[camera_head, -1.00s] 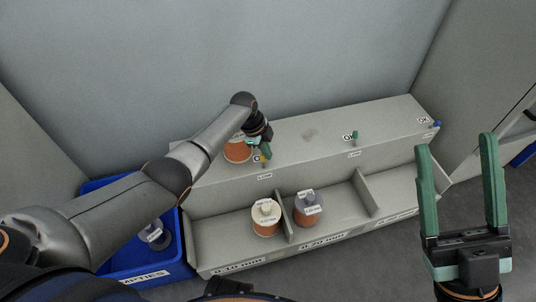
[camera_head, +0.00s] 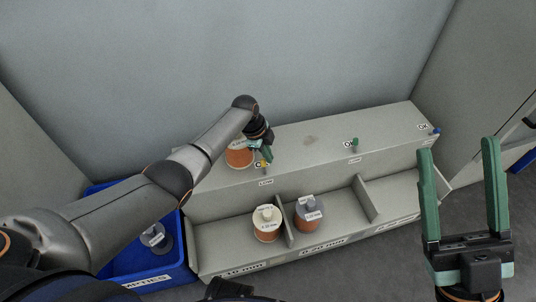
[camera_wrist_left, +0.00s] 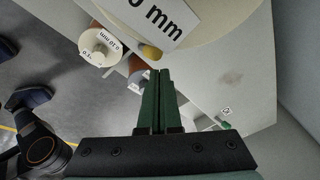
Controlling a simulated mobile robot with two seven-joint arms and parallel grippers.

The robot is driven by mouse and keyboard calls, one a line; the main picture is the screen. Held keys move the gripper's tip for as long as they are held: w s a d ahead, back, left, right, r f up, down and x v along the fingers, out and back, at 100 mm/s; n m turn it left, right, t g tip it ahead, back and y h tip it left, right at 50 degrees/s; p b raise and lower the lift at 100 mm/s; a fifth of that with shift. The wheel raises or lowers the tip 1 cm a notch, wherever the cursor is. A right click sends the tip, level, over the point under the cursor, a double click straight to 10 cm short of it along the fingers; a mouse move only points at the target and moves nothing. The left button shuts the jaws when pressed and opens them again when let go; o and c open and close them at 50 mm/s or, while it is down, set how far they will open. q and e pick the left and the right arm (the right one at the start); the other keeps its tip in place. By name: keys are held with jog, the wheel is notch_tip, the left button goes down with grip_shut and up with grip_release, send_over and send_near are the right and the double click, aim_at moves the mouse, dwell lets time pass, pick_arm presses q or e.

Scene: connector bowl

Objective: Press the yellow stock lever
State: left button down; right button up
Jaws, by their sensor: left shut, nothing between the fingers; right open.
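The yellow stock lever (camera_head: 264,163) stands on the top ledge of the grey rack, partly hidden by my left gripper (camera_head: 268,154). In the left wrist view, its rounded yellow knob (camera_wrist_left: 152,52) shows just beyond my shut, empty left fingertips (camera_wrist_left: 160,72). The fingertips are very close to the knob; I cannot tell whether they touch. A label beside the lever is partly covered. My right gripper (camera_head: 460,150) is open and empty at the right, well away from the lever.
An orange spool (camera_head: 239,154) with a white top stands beside the left gripper. Green (camera_head: 355,143) and blue (camera_head: 436,131) levers stand farther right. Two spools, cream-topped (camera_head: 266,223) and grey-topped (camera_head: 309,214), sit in lower bays. A blue bin (camera_head: 176,268) is at left.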

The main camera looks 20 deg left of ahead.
jog(key=shift+d, duration=0.1)
pick_arm(q)
jog(key=d+p, duration=0.1)
jog(key=d+r+p, duration=0.1)
jog(key=d+p, duration=0.1)
jog(key=d, duration=0.1)
jog(key=shift+r+p, duration=0.3)
jog(key=shift+r, duration=0.05)
jog(key=w+a+r+p, duration=0.1)
jog(key=w+a+r, duration=0.2)
jog(key=a+r, duration=0.2)
notch_tip(320, 180, up, 2)
jog(key=shift+w+a+r, duration=0.1)
jog(key=shift+w+a, duration=0.05)
jog(key=shift+a, duration=0.15)
pick_arm(e)
jog(key=shift+n+t, duration=0.3)
jog(key=r, duration=0.3)
jog(key=d+r, duration=0.1)
jog(key=r, duration=0.1)
jog(key=shift+w+r, duration=0.1)
jog(key=shift+w, duration=0.3)
